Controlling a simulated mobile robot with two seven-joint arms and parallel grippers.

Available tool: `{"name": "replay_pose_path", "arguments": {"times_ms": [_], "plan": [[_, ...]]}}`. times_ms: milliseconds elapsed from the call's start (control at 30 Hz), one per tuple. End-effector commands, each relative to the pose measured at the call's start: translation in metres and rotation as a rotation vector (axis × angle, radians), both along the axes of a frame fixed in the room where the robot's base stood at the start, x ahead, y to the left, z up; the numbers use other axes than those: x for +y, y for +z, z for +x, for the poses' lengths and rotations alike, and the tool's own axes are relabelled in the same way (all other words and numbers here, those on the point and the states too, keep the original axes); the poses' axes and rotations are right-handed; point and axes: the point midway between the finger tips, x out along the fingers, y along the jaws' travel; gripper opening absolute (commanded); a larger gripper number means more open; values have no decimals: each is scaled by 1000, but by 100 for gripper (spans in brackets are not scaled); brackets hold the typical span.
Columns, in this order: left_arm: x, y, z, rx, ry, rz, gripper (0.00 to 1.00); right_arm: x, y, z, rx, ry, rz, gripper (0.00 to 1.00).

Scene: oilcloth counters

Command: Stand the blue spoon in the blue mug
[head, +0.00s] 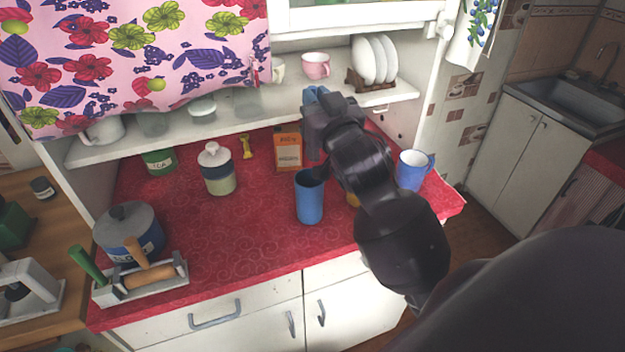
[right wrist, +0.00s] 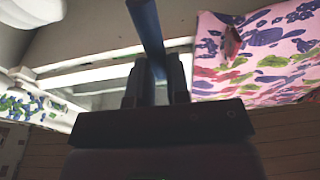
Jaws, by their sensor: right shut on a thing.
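My right gripper (head: 316,103) is raised over the back of the counter, before the shelf, and is shut on the blue spoon (head: 312,92). In the right wrist view, the spoon (right wrist: 146,24) shows as a plain blue shaft running up from between the fingers (right wrist: 156,82); I cannot make out its bowl. The blue mug (head: 410,172) stands upright on the red counter at the right, with its handle to the right and a pale inside. The gripper is up and to the left of the mug, apart from it. My left gripper is out of view.
A tall blue tumbler (head: 309,203) stands on the red oilcloth (head: 235,240) left of my arm. An orange carton (head: 288,150) and a lidded jar (head: 218,170) stand behind. The shelf (head: 240,122) holds crockery. A pot (head: 131,229) and utensil rack (head: 140,288) are at left.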

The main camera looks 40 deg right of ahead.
Motion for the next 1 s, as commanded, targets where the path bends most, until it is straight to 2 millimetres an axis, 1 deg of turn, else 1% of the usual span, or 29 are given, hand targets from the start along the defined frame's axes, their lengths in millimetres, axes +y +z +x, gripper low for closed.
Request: {"name": "replay_pose_path", "arguments": {"times_ms": [33, 100, 400, 500, 733, 900, 1000], "plan": [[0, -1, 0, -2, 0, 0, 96, 0, -14, 0, 6, 0, 2, 0], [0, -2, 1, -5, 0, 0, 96, 0, -30, 0, 6, -1, 2, 0], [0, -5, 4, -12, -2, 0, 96, 0, -92, 0, 4, 0, 3, 0], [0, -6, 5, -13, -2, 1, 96, 1, -105, 0, 3, 1, 2, 0], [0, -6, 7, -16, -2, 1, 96, 0, -121, 0, 2, 0, 2, 0], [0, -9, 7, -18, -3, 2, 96, 1, -145, 0, 2, 1, 4, 0], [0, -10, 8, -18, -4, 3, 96, 0, -154, 0, 2, 0, 2, 0]]}}
